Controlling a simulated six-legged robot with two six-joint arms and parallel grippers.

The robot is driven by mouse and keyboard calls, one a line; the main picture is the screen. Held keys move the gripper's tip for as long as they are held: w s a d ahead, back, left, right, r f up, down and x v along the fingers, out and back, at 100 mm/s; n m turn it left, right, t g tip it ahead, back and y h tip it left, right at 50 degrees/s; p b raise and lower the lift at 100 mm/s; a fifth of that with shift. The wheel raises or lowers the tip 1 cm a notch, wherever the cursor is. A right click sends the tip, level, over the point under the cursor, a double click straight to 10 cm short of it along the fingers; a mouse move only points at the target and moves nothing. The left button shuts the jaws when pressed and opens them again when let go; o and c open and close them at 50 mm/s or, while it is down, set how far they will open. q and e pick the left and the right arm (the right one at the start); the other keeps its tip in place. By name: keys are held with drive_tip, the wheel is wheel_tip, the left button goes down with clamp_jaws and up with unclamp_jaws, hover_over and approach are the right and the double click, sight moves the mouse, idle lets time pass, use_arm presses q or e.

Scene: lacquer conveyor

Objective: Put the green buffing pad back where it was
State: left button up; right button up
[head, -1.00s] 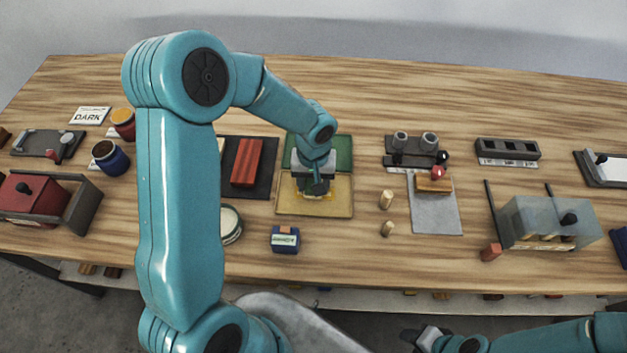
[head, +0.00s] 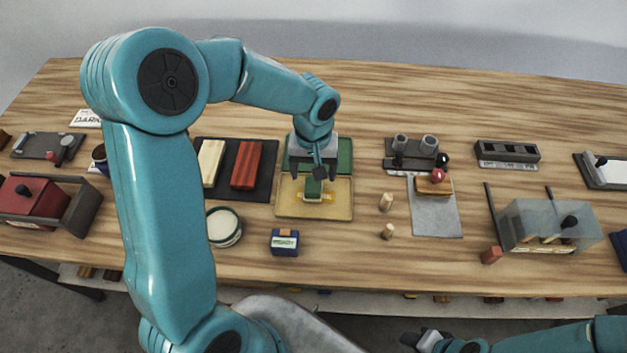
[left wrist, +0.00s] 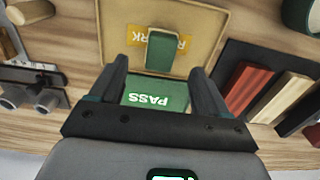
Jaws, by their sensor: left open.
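The green buffing pad (head: 313,189) lies on the yellow tray (head: 286,208), over its REWORK label. In the left wrist view the pad (left wrist: 160,50) is a small green block partly covering that label. My left gripper (head: 314,176) is open and empty, just above and behind the pad, apart from it. In the wrist view its fingertips (left wrist: 158,66) are spread to either side of the pad's near end. A green PASS tray (head: 345,158) adjoins the yellow tray's far side. My right gripper (head: 425,338) is at the lower edge; its jaw state is unclear.
Left of the trays, a dark mat (head: 229,191) bears a cream bar (head: 210,162) and a red bar (head: 246,165). A round tin (head: 224,227) and a blue READY box (head: 285,242) stand in front. Two wooden pegs (head: 386,202) stand right of the yellow tray.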

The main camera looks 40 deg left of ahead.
sight(314, 184)
use_arm(q)
wheel_tip(314, 184, up, 6)
drive_tip(key=shift+f, duration=0.2)
idle(0.4)
